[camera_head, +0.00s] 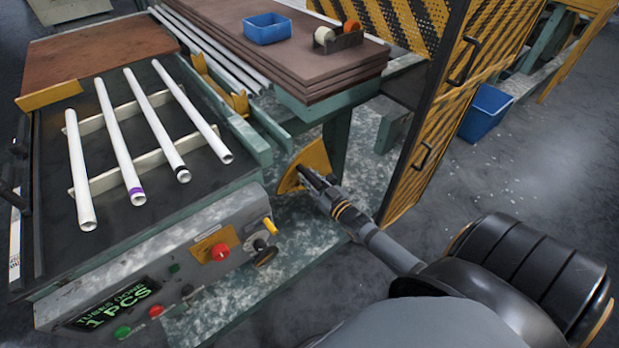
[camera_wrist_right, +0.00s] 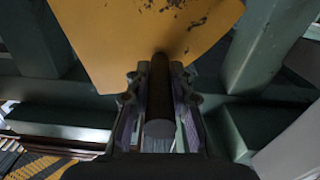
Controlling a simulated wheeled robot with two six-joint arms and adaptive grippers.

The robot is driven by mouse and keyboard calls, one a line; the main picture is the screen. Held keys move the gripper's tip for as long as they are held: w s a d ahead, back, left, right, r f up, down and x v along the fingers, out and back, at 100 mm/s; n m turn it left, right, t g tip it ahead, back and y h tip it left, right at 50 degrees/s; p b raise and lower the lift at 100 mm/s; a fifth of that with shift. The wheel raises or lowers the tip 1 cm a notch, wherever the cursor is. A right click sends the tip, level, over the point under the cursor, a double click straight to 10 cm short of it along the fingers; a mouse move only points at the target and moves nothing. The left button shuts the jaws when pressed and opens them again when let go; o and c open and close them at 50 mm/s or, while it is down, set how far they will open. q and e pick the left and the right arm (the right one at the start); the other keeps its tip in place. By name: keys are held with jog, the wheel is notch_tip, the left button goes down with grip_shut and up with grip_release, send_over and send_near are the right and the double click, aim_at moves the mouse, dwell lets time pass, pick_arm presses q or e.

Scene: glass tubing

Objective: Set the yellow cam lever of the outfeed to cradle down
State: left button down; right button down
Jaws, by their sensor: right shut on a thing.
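The yellow cam lever shows as a yellow plate (camera_head: 305,162) below the outfeed, beside the green table leg. In the right wrist view its yellow plate (camera_wrist_right: 140,40) fills the top, and its dark round handle (camera_wrist_right: 160,100) stands between my fingers. My right gripper (camera_head: 312,180) is shut on that handle; in the right wrist view the fingers (camera_wrist_right: 158,105) lie on both sides of it. The outfeed's yellow cradle bracket (camera_head: 238,103) is beside long grey tubes (camera_head: 215,50). My left gripper is not in view.
Several white tubes (camera_head: 95,130) lie on racks on the dark bench at left. A control panel (camera_head: 170,275) with knobs is at its front. A striped yellow-black guard (camera_head: 420,150) stands right of the lever. Stacked brown boards (camera_head: 290,60) carry a blue bin (camera_head: 267,28).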

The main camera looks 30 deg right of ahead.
aim_at(309, 155)
jog(key=shift+d+r, duration=0.1)
jog(key=shift+d+r+m+p, duration=0.3)
jog(key=shift+d+r+p, duration=0.1)
jog(key=shift+d+r, duration=0.05)
jog(key=d+r+m, duration=0.1)
jog(key=d+m+p, duration=0.1)
jog(key=d, duration=0.1)
jog(key=shift+w+r, duration=0.15)
jog(key=shift+r, duration=0.25)
jog(key=d+r+m, duration=0.1)
jog(key=d+m, duration=0.2)
jog(key=d, duration=0.5)
jog(key=shift+w+d+r+m+b, duration=0.2)
jog(key=shift+w+r+m+b, duration=0.1)
jog(key=shift+r+b, duration=0.15)
jog(key=shift+f, duration=0.1)
jog(key=c, duration=1.2)
grip_release()
jog(key=shift+o, duration=0.2)
